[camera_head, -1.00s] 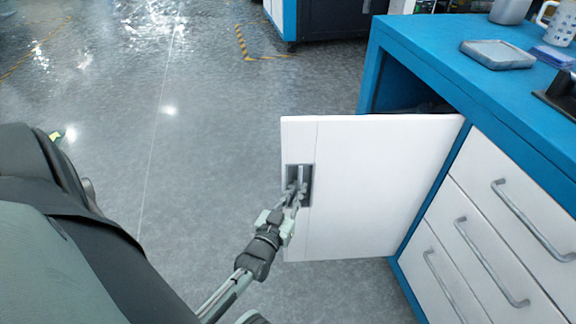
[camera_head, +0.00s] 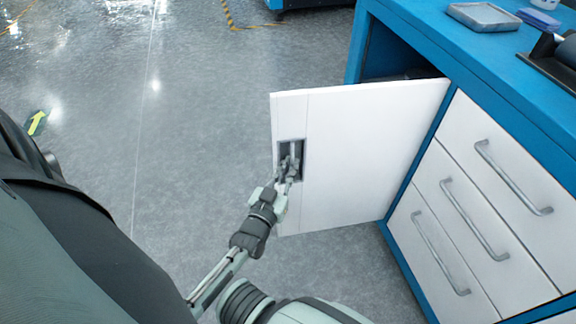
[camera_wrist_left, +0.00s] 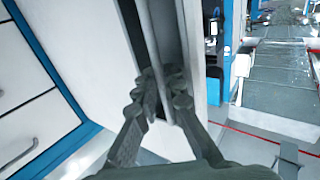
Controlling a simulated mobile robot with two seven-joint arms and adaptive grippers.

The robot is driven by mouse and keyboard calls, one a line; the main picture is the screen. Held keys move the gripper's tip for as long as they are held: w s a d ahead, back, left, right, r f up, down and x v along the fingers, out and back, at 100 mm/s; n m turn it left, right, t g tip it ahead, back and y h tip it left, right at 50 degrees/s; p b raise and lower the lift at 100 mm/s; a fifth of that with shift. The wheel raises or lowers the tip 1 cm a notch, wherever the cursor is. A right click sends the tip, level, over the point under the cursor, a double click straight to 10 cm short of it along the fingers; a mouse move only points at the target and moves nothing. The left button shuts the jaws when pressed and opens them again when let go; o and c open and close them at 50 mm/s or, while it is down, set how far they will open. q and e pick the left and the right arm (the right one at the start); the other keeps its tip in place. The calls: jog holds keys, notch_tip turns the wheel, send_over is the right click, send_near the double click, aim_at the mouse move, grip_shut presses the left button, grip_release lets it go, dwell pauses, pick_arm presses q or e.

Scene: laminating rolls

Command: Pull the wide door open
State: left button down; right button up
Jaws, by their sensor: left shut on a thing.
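The wide white door (camera_head: 365,150) stands swung out from the blue cabinet (camera_head: 390,45), with the dark opening (camera_head: 395,60) showing behind its top edge. A recessed grey handle (camera_head: 291,155) sits near the door's free edge. My left gripper (camera_head: 289,172) is shut on the handle's upright bar. In the left wrist view the bar (camera_wrist_left: 160,45) runs down between the fingers (camera_wrist_left: 163,95), beside the dark recess. My right gripper is not in view.
White drawers with metal handles (camera_head: 475,218) are right of the door. A grey tray (camera_head: 483,16) and a dark object (camera_head: 553,58) are on the blue top. The grey floor (camera_head: 200,100) left of the door is clear.

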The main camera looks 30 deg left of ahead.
pick_arm(q)
jog(key=shift+w+d+r+h, duration=0.1)
jog(key=shift+w+d+h, duration=0.1)
jog(key=shift+d, duration=0.25)
jog(key=shift+w+d+r+h, duration=0.1)
jog(key=shift+w+d, duration=0.1)
jog(key=shift+d, duration=0.25)
jog(key=c, duration=1.9)
grip_release()
jog(key=shift+d, duration=0.1)
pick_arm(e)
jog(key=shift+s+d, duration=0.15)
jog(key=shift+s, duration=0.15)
